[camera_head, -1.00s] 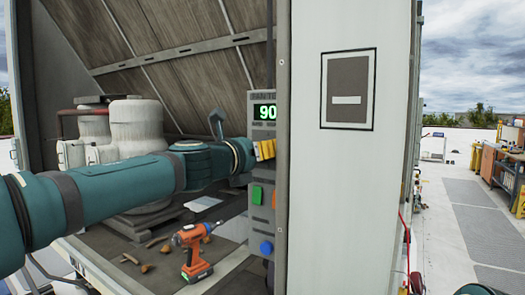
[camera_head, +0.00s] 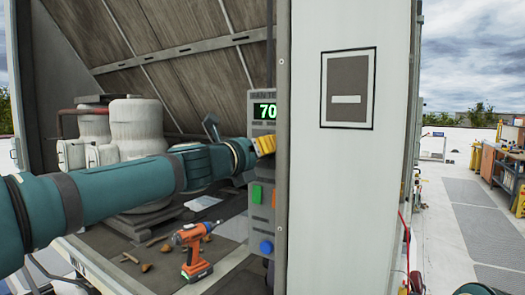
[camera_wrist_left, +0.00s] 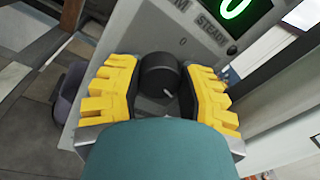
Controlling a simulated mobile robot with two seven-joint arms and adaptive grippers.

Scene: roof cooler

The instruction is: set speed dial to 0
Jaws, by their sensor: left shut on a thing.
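The speed dial (camera_wrist_left: 160,75) is a round black knob with a white mark, on the grey control panel (camera_wrist_left: 125,32). My left gripper (camera_wrist_left: 163,90) has its yellow fingers on both sides of the dial, shut on it. In the head view the same gripper (camera_head: 265,146) is at the panel below the green display (camera_head: 265,111), which reads 70. The dial itself is hidden there. In the wrist view only part of the display (camera_wrist_left: 238,8) shows. My right gripper is not in view.
Below the gripper the panel carries a green button (camera_head: 257,193), an orange one and a blue one (camera_head: 266,247). A white cabinet wall (camera_head: 345,190) stands close on the right. An orange drill (camera_head: 194,250) and small debris lie on the floor, with white tanks (camera_head: 137,125) behind my arm.

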